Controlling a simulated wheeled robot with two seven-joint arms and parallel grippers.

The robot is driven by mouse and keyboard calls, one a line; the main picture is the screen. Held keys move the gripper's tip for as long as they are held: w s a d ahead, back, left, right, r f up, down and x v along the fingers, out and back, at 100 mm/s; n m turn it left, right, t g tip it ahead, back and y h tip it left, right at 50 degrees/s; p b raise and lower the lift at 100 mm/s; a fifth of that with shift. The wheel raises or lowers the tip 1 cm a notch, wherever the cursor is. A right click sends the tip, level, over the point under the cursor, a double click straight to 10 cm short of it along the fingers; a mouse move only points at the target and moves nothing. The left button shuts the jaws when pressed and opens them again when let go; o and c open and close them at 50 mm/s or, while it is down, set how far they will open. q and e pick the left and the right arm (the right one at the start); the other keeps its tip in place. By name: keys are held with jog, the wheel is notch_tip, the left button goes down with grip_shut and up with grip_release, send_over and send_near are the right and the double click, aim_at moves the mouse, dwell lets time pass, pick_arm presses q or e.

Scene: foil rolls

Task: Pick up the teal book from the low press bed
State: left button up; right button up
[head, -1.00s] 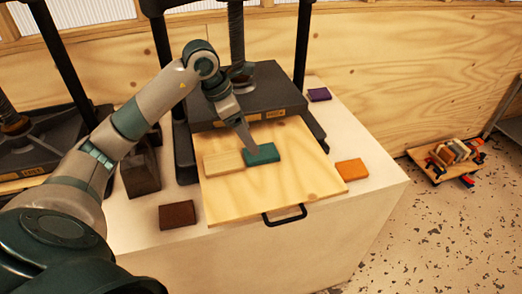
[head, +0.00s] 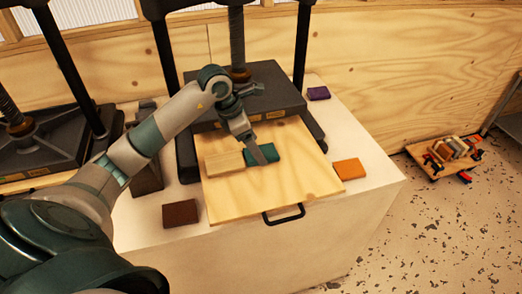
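The teal book (head: 267,153) lies flat on the pale wooden press bed (head: 285,190), which has a black handle at its front edge. A light wood block (head: 224,163) lies beside the book on its left. My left gripper (head: 259,159) points down over the left part of the teal book and covers some of it. Its fingers overlap in this view, so I cannot tell whether they are open or touching the book. My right gripper is not in view.
The dark press plate (head: 250,97) and its posts stand behind the bed. A brown book (head: 180,213), an orange book (head: 349,169) and a purple book (head: 318,93) lie on the white table (head: 375,190). A wheeled board (head: 445,158) with blocks is on the floor at right.

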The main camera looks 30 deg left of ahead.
pick_arm(q)
jog(key=shift+x, duration=1.05)
jog(key=c, duration=1.2)
